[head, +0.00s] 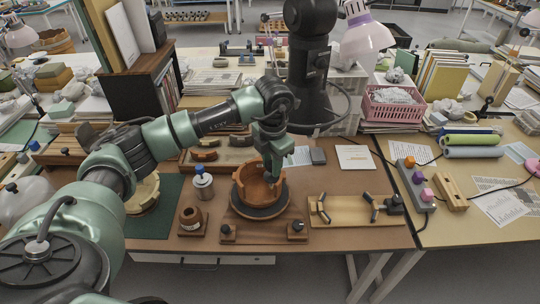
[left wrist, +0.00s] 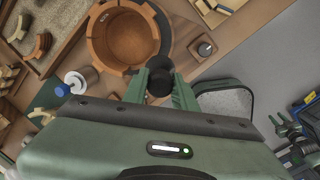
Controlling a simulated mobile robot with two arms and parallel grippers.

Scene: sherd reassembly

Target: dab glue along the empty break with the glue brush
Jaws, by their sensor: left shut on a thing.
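The terracotta pot (head: 246,192) stands on a dark round turntable (head: 240,208) at the middle of the bench. Its rim is uneven, and its open inside shows in the left wrist view (left wrist: 130,38). My left gripper (head: 271,166) is above the pot's right side, fingers pointing down. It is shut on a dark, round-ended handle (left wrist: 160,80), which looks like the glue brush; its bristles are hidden. I cannot tell whether it touches the pot. A small brown pot with a label (head: 192,218), likely the glue pot, stands left of the turntable. My right gripper is not in view.
A blue-capped bottle (head: 202,184) stands behind the small pot. Curved sherds (head: 204,154) lie in a tray behind. Knobbed wooden blocks (head: 297,229) stand in front of the turntable. A wooden fixture (head: 345,216) with dark clamps lies to the right.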

